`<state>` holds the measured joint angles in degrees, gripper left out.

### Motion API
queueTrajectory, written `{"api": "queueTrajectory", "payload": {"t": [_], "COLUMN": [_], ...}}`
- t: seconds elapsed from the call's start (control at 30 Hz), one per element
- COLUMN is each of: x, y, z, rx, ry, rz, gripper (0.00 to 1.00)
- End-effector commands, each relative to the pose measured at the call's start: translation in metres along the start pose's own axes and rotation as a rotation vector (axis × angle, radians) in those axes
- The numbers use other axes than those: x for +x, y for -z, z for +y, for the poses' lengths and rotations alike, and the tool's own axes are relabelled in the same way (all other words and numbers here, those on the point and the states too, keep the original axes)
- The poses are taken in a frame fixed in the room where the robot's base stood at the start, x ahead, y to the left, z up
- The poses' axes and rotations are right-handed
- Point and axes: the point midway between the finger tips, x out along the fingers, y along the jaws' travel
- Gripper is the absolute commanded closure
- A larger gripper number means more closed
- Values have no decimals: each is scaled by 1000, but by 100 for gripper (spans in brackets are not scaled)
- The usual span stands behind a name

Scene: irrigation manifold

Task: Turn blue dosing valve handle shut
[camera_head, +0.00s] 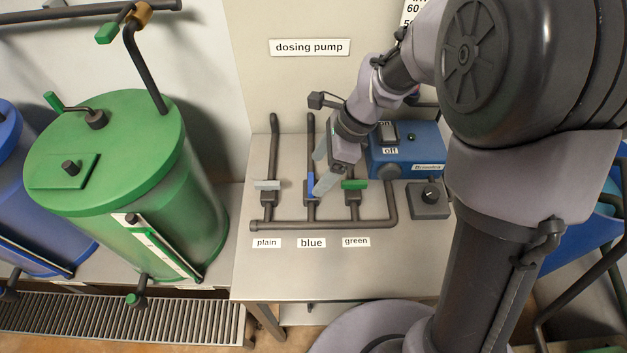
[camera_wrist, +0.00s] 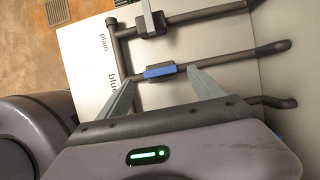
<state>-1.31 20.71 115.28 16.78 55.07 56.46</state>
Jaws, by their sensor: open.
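The blue dosing valve handle (camera_head: 310,184) sits on the middle pipe, above the label "blue" (camera_head: 311,243). In the wrist view the blue handle (camera_wrist: 159,72) lies roughly in line with its pipe. My gripper (camera_head: 318,174) is open and close to this handle, partly covering it in the head view. In the wrist view the fingers of my gripper (camera_wrist: 162,76) stand apart, one toward each end of the handle. I see no clear contact.
The plain valve's grey handle (camera_head: 267,185) and the green handle (camera_head: 354,184) lie crosswise to their pipes on either side. A blue dosing pump (camera_head: 408,150) and a grey knob box (camera_head: 429,199) stand to the right. A green tank (camera_head: 120,170) stands left. The front bench top is clear.

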Motion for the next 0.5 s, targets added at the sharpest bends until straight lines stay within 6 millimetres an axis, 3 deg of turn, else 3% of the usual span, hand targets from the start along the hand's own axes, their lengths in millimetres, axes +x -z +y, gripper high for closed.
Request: {"api": "queueTrajectory", "payload": {"t": [0.03, 0.2, 0.5], "x": [15, 38, 42], "y": [2, 1, 0], "z": [1, 0, 0], "rx": [0, -1, -1], "ry": [-3, -1, 0], "rz": [0, 0, 0], "gripper": [24, 24, 24]}}
